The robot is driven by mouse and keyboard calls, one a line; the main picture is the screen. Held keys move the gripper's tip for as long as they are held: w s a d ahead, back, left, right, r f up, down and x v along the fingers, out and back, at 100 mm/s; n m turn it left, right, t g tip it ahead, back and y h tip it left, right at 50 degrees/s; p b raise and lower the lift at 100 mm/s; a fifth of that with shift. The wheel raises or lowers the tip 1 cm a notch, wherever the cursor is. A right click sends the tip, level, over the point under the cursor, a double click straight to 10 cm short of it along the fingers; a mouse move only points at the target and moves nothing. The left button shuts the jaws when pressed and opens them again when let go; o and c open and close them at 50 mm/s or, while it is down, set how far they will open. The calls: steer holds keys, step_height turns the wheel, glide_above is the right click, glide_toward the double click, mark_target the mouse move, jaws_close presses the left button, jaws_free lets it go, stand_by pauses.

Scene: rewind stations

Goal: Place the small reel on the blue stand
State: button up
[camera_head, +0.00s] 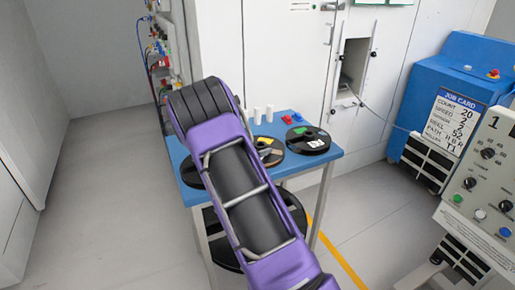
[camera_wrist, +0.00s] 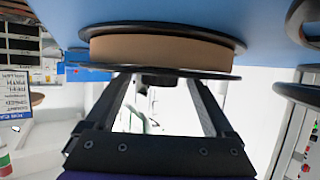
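In the wrist view, which is upside down, a reel (camera_wrist: 160,51) with a brown winding between two black flanges is close ahead of my gripper (camera_wrist: 160,82). My gripper's black fingers are spread, with a small dark hub or knob between their tips. I cannot tell whether they touch the reel. In the head view my purple arm hides the gripper and that reel. A blue-topped stand (camera_head: 319,160) carries a black reel with a yellow label (camera_head: 268,151) and one with a green label (camera_head: 308,140). Another reel (camera_head: 190,173) is partly hidden. I cannot tell which is the small reel.
White cylinders (camera_head: 257,116) and red pieces (camera_head: 287,119) are at the stand's back edge. A dark reel (camera_head: 222,242) is below the top, partly hidden. A blue machine with a job card (camera_head: 453,122) and a control panel (camera_head: 487,183) stand right. Floor at left is clear.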

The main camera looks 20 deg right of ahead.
steer(key=shift+a+r, duration=0.1)
steer(key=shift+r, duration=0.1)
steer(key=p+v, duration=0.1)
steer(key=v, duration=1.1)
steer(key=shift+f+p, duration=0.15)
steer(key=shift+p, duration=0.25)
